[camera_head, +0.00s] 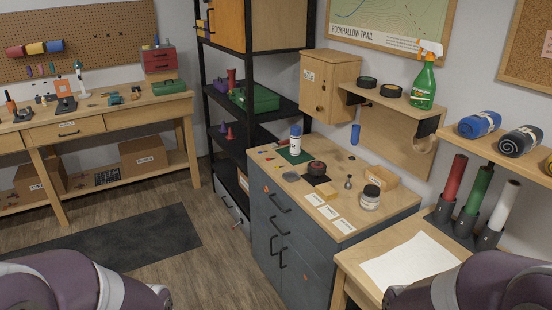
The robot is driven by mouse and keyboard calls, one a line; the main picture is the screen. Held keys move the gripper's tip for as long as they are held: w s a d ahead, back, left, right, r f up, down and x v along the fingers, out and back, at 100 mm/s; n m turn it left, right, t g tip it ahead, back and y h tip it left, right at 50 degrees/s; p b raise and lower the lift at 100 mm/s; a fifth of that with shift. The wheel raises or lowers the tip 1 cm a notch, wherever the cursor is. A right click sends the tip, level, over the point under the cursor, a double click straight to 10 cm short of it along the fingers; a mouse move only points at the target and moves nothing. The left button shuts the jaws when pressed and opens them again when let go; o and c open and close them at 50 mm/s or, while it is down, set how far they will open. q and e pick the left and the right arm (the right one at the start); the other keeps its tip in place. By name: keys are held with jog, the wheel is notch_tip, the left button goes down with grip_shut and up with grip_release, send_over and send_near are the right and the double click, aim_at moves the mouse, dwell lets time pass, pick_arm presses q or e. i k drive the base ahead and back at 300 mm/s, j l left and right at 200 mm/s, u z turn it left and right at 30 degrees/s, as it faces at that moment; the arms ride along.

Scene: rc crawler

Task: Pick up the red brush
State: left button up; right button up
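I cannot make out a red brush for certain. Small red and yellow items (268,156) lie at the left end of the grey cabinet's wooden top (340,172), next to a green mat (294,155); they are too small to identify. Another group of small upright coloured items stands on the far workbench (160,95) at the left, also too small to identify. Purple parts of my two arms show at the bottom left and bottom right corners. Neither gripper is in view.
A black shelf rack (249,90) stands behind. Wood floor and a dark mat (130,238) lie open at the left.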

aim_at(277, 144)
jog(key=i+l, duration=0.1)
jog(key=i, duration=0.45)
jog(key=i+j+z, duration=0.1)
jog(key=z, duration=0.35)
jog(key=i+j+z, duration=0.1)
jog(key=z, duration=0.35)
jog(key=i+j+z, duration=0.15)
jog(key=z, duration=0.3)
jog(key=i+j+z, duration=0.2)
jog(key=j, duration=0.55)
jog(key=i+j+z, duration=0.2)
jog(key=j, duration=0.55)
jog(key=i+j+z, duration=0.15)
jog(key=j, duration=0.65)
jog(key=j+z, duration=0.2)
jog(key=j, duration=0.55)
